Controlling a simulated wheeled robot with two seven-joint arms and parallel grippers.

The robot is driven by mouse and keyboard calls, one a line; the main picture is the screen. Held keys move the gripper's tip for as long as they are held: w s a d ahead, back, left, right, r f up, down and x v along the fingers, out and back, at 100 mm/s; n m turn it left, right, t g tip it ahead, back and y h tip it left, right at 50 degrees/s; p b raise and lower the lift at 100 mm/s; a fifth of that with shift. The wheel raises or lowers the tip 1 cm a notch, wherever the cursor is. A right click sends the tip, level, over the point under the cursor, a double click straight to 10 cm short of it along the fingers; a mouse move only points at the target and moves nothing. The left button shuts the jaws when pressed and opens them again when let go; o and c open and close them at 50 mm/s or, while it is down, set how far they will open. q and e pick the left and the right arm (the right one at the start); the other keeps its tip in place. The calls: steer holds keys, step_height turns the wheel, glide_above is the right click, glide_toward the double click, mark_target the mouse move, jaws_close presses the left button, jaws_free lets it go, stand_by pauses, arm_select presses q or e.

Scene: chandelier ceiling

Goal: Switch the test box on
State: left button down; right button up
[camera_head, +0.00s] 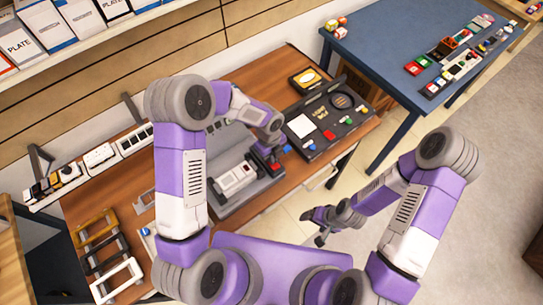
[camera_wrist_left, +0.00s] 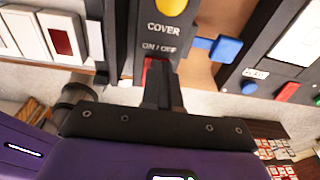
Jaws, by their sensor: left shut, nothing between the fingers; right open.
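The test box (camera_head: 222,207) is a grey unit on the wooden bench, with white modules on top and a dark panel at its right end. In the left wrist view that dark panel (camera_wrist_left: 133,35) carries the labels COVER and ON/OFF, and a yellow button is cut off at the top. A red switch (camera_wrist_left: 153,66) sits below ON/OFF, partly hidden by my fingers. My left gripper (camera_wrist_left: 160,75) is shut and empty, its tips at the red switch; I cannot tell whether they touch it. My right gripper (camera_head: 322,226) is open and empty, right of the bench.
A black panel (camera_head: 342,133) with coloured buttons lies right of the box. A blue knob (camera_wrist_left: 226,49) sticks out beside the dark panel. Metal frames (camera_head: 100,250) stand at the bench's left.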

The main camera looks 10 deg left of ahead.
arm_select(q)
steer(key=shift+s+d+f, duration=0.35)
steer(key=shift+s+f, duration=0.05)
steer(key=shift+s, duration=0.25)
steer(key=r+p, duration=0.1)
steer(key=r, duration=0.1)
steer(key=w+r+p, duration=0.1)
steer(key=r+p, duration=0.1)
steer(key=shift+a+r, duration=0.15)
steer(key=shift+r, duration=0.1)
step_height(320, 180, up, 10)
steer(key=w+a, duration=0.1)
steer(key=shift+a+r+p, duration=0.15)
steer(key=shift+a+p, duration=0.05)
steer(key=shift+p, duration=0.2)
steer(key=shift+w, duration=0.1)
